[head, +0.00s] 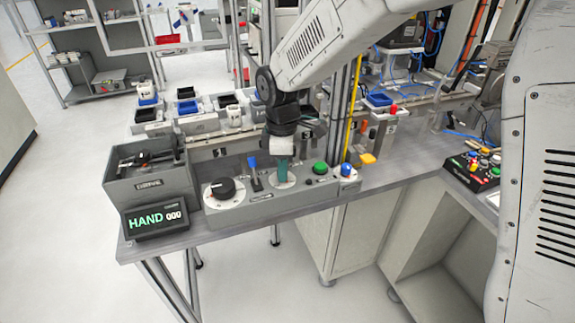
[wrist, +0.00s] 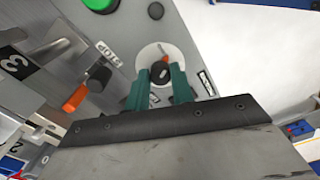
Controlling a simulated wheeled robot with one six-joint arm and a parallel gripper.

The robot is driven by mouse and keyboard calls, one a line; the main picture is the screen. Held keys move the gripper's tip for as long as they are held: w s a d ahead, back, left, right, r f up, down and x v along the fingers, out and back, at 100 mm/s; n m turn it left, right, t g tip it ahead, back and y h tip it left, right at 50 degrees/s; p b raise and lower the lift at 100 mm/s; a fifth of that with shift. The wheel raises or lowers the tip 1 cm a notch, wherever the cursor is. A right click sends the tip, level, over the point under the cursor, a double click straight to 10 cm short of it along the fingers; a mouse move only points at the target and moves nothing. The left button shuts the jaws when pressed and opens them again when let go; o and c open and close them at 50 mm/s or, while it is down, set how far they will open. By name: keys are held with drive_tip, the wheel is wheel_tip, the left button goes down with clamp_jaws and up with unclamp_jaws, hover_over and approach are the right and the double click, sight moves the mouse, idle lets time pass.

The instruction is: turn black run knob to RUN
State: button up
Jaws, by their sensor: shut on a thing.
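My gripper (head: 283,178) points down at the sloped control panel (head: 240,205), over a pale round dial plate (head: 283,184). In the wrist view its two teal fingers (wrist: 161,88) are on either side of a small black knob (wrist: 160,71) and are shut on it. The knob has a white mark on top and sits on a white disc (wrist: 150,53). A label reading STOP (wrist: 105,54) is left of the disc in that view. Another label (wrist: 207,83) on the right is too small to read. The fingers hide the knob in the head view.
A larger black dial knob (head: 220,188) and a blue lever (head: 253,170) stand left of my gripper. A green button (head: 320,168) and a blue knob (head: 346,170) stand right. An orange-tipped lever (wrist: 76,97) shows in the wrist view.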

drive_tip(key=m, duration=0.3)
drive_tip(key=shift+w+a+r+m, duration=0.15)
drive_tip(key=shift+w+m, duration=0.1)
drive_tip(key=shift+m, duration=0.15)
clamp_jaws()
drive_tip(key=m, duration=0.4)
drive_tip(key=shift+m, duration=0.3)
unclamp_jaws()
drive_tip(key=m, duration=0.5)
drive_tip(key=shift+m, duration=1.1)
clamp_jaws()
drive_tip(key=shift+s+m, duration=0.15)
drive_tip(key=shift+m, duration=0.15)
drive_tip(key=o, duration=1)
unclamp_jaws()
